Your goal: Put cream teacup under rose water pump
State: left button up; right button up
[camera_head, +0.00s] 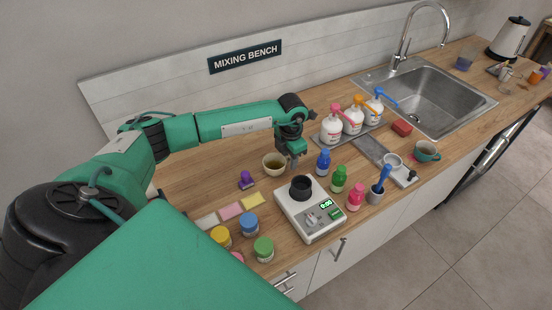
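The cream teacup (272,170) stands upright on the wooden counter, left of the pump bottles, and looks dark olive inside. My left gripper (293,160) points down at the cup's right rim, very close to it. The fingers are small and dark, so I cannot tell whether they are open or shut on the cup. Three white pump bottles stand in a row on a grey tray. My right gripper is not in view.
A white scale (318,225) with a black cup (301,187) stands in front of the gripper. Blue (323,163), green (338,180) and pink (355,198) bottles stand right of it. A purple item (246,180) is near the teacup. A teal cup (427,153) and sink (430,100) are right.

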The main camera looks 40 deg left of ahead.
pick_arm(q)
jog(key=shift+f, duration=0.1)
grip_shut()
dwell(0.4)
